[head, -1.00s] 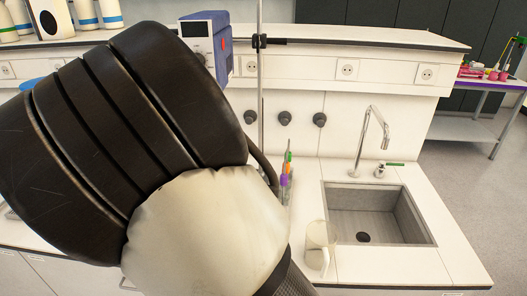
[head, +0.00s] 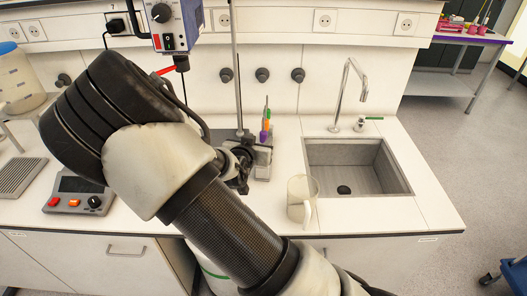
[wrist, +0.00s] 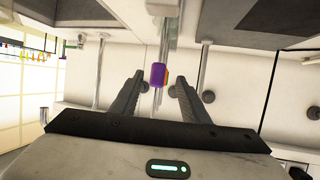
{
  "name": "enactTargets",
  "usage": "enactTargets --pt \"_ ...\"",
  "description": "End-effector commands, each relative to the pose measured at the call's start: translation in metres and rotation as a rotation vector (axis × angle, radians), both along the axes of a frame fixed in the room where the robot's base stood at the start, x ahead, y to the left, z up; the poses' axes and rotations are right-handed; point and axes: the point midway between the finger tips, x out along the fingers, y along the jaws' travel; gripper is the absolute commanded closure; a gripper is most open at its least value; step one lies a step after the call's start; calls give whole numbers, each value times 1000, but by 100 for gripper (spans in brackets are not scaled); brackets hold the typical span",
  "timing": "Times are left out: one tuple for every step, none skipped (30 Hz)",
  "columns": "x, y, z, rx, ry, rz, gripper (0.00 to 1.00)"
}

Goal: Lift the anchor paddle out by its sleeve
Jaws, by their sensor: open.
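Several thin paddle shafts with coloured sleeves stand upright in a small rack (head: 263,170) on the bench, left of the sink. The purple sleeve (head: 263,137) is nearest, with an orange sleeve (head: 266,125) and a green one (head: 267,114) behind it. I cannot tell which belongs to the anchor paddle; the paddle ends are hidden. Contact is not visible. In the head view, my gripper (head: 243,163) is partly hidden beside the rack.
A clear beaker (head: 301,200) stands right of the rack, before the sink (head: 358,168) and its tap (head: 345,95). A stand rod (head: 237,80) rises behind my arm, carrying a blue stirrer motor (head: 176,25). A control box (head: 78,195) sits at left.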

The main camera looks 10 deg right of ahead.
Motion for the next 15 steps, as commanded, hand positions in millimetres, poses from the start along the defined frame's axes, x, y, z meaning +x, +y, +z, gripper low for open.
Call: enactTargets --pt "4 -5 -3 -1 1 -4 58" --pt "7 -7 -5 -1 1 -4 58" --pt "12 -11 -9 -3 2 -3 58" --pt "15 -13 -11 -1 1 -4 58" --pt "18 -15 -13 -2 2 -3 58" --pt "23 -18 -16 -2 1 -2 58" --pt "27 -19 -17 0 0 -2 58" --pt "30 -20 -19 0 0 -2 58" --pt "33 -22 -20 0 0 -3 58" --pt "34 -22 -21 0 0 -2 58" --pt "36 -22 -21 0 0 -1 58" --pt "36 -23 -22 0 0 -1 58" --pt "37 -23 -22 0 0 0 58" --pt "37 -23 -22 0 1 0 58" --pt "37 -22 -22 1 0 0 58"
